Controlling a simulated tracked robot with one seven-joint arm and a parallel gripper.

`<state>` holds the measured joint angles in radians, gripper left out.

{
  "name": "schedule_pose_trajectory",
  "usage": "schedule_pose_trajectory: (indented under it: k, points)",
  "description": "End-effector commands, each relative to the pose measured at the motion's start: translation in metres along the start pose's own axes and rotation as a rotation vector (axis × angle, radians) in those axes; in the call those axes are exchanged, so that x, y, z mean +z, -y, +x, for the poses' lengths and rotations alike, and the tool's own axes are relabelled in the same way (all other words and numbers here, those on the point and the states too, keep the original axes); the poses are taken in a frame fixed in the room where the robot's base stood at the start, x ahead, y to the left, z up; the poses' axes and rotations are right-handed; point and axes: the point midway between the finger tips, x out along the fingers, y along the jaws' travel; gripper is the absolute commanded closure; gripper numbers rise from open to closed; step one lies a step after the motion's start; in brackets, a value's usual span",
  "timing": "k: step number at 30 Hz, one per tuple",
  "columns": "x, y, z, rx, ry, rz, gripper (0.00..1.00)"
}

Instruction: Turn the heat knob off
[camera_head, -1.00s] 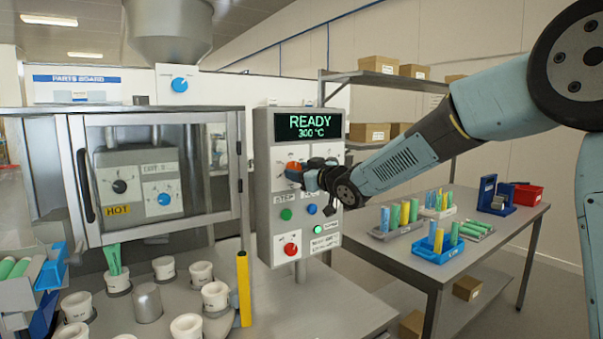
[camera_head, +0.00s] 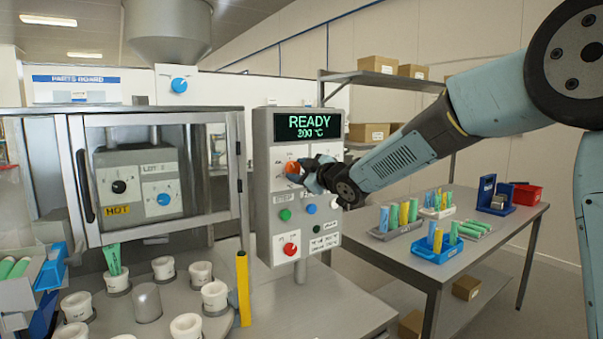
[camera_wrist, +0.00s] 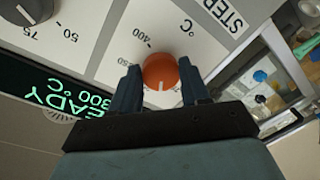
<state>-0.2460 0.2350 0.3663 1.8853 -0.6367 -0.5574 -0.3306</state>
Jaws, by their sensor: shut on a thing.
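The heat knob (camera_head: 292,168) is orange-red and sits on the grey control panel (camera_head: 262,215), below the display. In the wrist view the knob (camera_wrist: 159,72) lies between my two dark fingers, on a white dial plate with °C, 400 and 250 marks. Its white pointer line faces the bottom of that picture, toward my gripper's palm. My gripper (camera_head: 303,170) is shut on the knob, reaching in from the right; it also fills the lower wrist view (camera_wrist: 160,88). The display (camera_head: 308,126) shows READY and a temperature that reads as 300 °C in the wrist view.
Below the knob are a green button (camera_head: 285,214), a blue button (camera_head: 310,208) and a red knob (camera_head: 290,249). A glass-doored machine (camera_head: 160,175) stands left. White cups (camera_head: 215,296) and a yellow post (camera_head: 243,288) stand in front. A side table (camera_head: 455,270) holds trays.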

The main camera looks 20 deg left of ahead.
Motion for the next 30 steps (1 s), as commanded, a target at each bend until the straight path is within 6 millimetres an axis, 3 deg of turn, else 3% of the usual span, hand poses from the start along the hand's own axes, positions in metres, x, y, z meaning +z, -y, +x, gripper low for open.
schedule_pose_trajectory:
  k: [30]
  points:
    - [-0.0081, 0.0020, 0.0018, -0.020, 0.061, -0.962, 0.85]
